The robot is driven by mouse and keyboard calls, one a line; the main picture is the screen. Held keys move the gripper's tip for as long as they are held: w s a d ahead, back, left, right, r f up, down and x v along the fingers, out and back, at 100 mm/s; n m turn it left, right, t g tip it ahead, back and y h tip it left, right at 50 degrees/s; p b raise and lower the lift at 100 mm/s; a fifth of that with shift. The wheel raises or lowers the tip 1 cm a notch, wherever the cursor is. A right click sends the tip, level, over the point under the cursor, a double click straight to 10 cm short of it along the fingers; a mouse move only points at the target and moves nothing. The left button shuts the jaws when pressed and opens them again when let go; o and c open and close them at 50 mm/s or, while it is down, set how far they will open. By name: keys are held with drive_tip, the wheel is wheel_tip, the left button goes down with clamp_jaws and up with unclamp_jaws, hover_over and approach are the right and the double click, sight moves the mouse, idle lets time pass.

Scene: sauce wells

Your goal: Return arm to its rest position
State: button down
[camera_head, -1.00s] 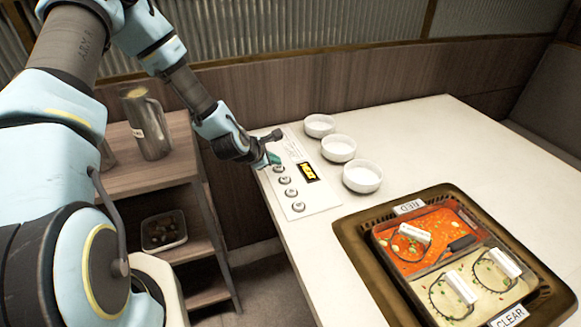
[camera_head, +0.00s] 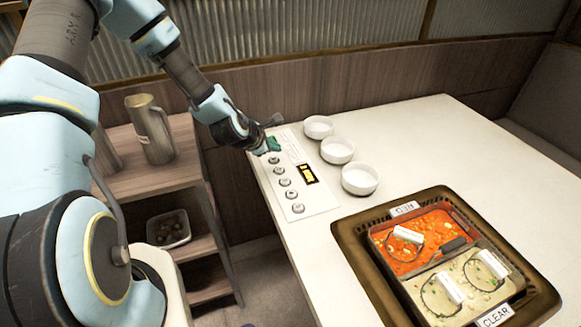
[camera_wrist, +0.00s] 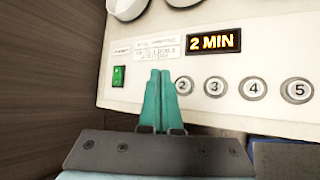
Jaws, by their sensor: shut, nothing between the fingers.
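My gripper (camera_head: 271,146) is at the far left corner of the white table, over the upper end of a white button panel (camera_head: 318,205). In the wrist view its two teal fingers (camera_wrist: 160,98) are together with nothing between them, in front of the panel. The panel has numbered round buttons, of which 2 to 5 show in the wrist view (camera_wrist: 248,88); the fingers hide the spot left of button 2. A lit display (camera_wrist: 213,41) reads "2 MIN". A green switch (camera_wrist: 118,76) is at the panel's left. I cannot tell whether the fingertips touch the panel.
Three white bowls (camera_head: 338,150) stand in a row right of the panel. A two-part pot of red and clear broth (camera_head: 425,243) sits in a brown frame at the front right. A shelf (camera_head: 150,182) with a metal jug (camera_head: 150,130) stands left. The table's back right is clear.

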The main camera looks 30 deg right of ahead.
idle(0.6)
drive_tip(key=a+r+m+g+y, duration=0.1)
drive_tip(key=a+r+m+y, duration=0.3)
drive_tip(key=a, duration=0.6)
drive_tip(key=a+r+m+y, duration=0.1)
drive_tip(key=a+r+m, duration=0.45)
drive_tip(key=a, duration=0.45)
drive_tip(key=s+a+r+m+g+y, duration=0.1)
drive_tip(key=s+a+r+m, duration=0.2)
drive_tip(key=a, duration=0.4)
drive_tip(key=s+a+r+m+y, duration=0.1)
drive_tip(key=s+a+r+m, duration=0.2)
drive_tip(key=s+a+r, duration=0.3)
drive_tip(key=shift+s+a+r+g+y, duration=0.2)
drive_tip(key=shift+s+a+g+y, duration=0.2)
drive_tip(key=shift+s+a, duration=0.65)
drive_tip(key=shift+w+a+m, duration=0.15)
drive_tip(key=shift+w+m, duration=0.1)
